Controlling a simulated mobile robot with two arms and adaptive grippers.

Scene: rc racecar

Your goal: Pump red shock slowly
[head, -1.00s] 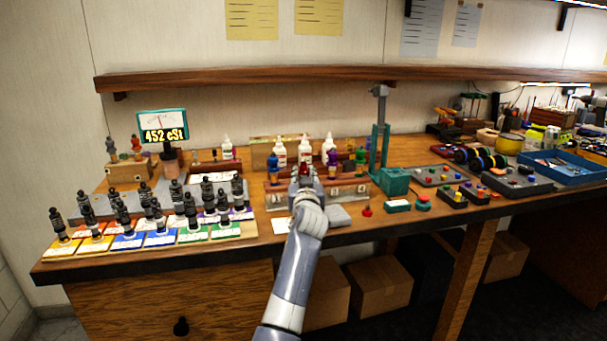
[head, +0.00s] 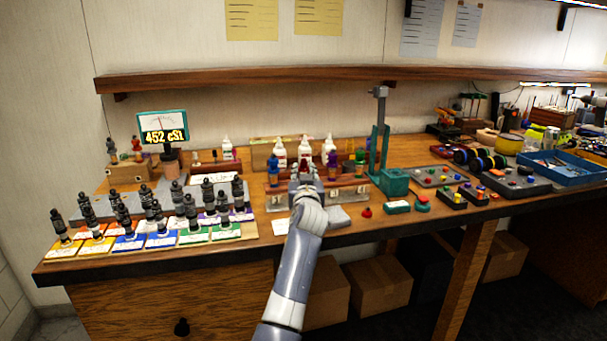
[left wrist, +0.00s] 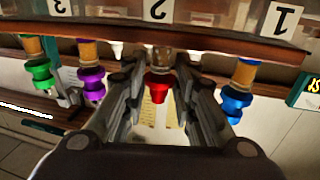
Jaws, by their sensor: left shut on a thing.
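The red shock (left wrist: 158,86) hangs in the middle slot of a wooden rack in the left wrist view, which shows the rack upside down. My left gripper (left wrist: 160,92) has its fingers on both sides of the red shock and is shut on it. In the head view the left gripper (head: 304,178) reaches to the rack (head: 348,196) and mostly hides the red shock. The blue shock (left wrist: 236,100), purple shock (left wrist: 92,88) and green shock (left wrist: 40,75) stand in the same rack, apart from the fingers. My right gripper is not in view.
Several black shocks stand on coloured cards at the left of the bench. A gauge (head: 163,130) reads 452 cSt behind them. White bottles (head: 279,152) stand behind the rack. A green press (head: 379,150) is close on its right.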

